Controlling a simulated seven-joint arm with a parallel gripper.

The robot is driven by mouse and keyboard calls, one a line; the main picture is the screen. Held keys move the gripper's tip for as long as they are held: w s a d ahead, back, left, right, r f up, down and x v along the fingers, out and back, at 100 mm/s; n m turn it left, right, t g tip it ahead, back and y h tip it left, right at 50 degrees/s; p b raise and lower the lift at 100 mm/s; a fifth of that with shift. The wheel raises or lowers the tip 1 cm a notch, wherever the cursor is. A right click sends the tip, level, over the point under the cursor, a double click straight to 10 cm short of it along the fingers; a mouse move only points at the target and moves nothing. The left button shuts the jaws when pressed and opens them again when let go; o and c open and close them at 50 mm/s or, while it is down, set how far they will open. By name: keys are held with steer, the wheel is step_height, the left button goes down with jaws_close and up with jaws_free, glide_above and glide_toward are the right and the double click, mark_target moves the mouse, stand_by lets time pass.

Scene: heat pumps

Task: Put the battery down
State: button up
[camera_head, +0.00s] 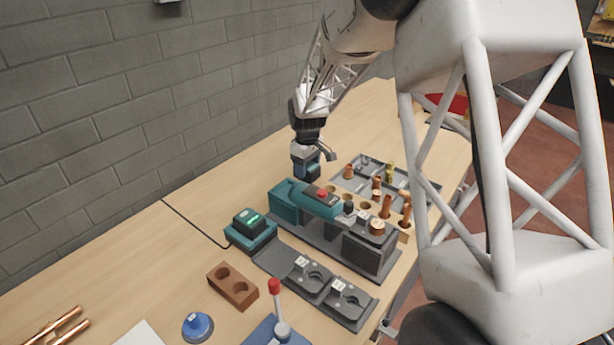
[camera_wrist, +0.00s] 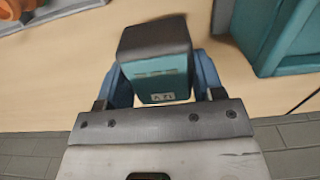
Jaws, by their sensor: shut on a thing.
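The battery is a teal block with a black top and a small pale label, seen in the wrist view (camera_wrist: 160,65). My gripper (camera_head: 307,172) is shut on it, with one blue finger on each side. In the head view my gripper is over the back part of the table, near the wall and behind the teal press tool. The battery is mostly hidden by the gripper in the head view. The wrist view shows bare wood around the battery; I cannot tell whether it touches the table.
A teal and black charger (camera_head: 250,230) with a green light stands left of the teal tool (camera_head: 318,202) on its grey stand. A grey tray (camera_head: 375,172) with copper fittings lies right of my gripper. Bare table lies along the wall.

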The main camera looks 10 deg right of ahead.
mark_target(307, 176)
steer(key=shift+f, duration=1.8)
steer(key=shift+f, duration=0.1)
steer(key=o, duration=1.2)
steer(key=shift+f, duration=0.1)
steer(key=shift+c, duration=0.2)
step_height(307, 176, up, 12)
steer(key=shift+r, duration=0.15)
